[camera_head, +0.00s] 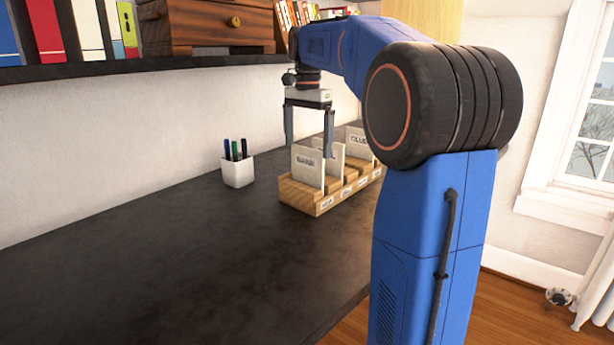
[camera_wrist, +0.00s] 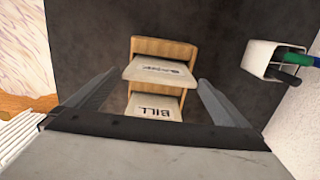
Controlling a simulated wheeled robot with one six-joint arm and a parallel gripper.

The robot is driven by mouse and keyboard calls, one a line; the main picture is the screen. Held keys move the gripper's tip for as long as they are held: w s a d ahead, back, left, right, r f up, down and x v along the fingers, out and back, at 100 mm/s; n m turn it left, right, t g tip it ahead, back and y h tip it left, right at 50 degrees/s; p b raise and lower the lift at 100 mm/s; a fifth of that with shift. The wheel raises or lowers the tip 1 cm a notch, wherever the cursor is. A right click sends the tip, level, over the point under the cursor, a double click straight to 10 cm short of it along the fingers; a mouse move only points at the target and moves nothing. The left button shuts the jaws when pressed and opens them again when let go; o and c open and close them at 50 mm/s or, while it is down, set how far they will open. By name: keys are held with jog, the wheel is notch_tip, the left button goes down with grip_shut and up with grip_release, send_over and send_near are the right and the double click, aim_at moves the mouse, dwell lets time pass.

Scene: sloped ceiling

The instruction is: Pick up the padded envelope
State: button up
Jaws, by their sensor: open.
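A wooden sorter (camera_head: 318,206) with labelled slots stands on the dark desk and holds several upright pale envelopes or cards. The front one (camera_head: 306,168) has a dark printed word, and another (camera_head: 355,139) stands farther back. In the wrist view, the sorter (camera_wrist: 165,47) holds one with handwriting (camera_wrist: 160,70) and one marked BILL (camera_wrist: 153,107). I cannot tell which is the padded envelope. My gripper (camera_head: 308,151) points down over the sorter, open and empty. In the wrist view, my gripper's fingers (camera_wrist: 157,78) lie either side of the envelopes; their height gap is unclear.
A white pen cup (camera_head: 238,171) with several pens stands left of the sorter, near the wall. A dark shelf (camera_head: 150,68) with books and a wooden box hangs above the desk. The front of the desk (camera_head: 180,270) is clear.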

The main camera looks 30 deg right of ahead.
aim_at(307, 164)
jog(key=shift+f, duration=3.35)
jog(key=c, duration=0.7)
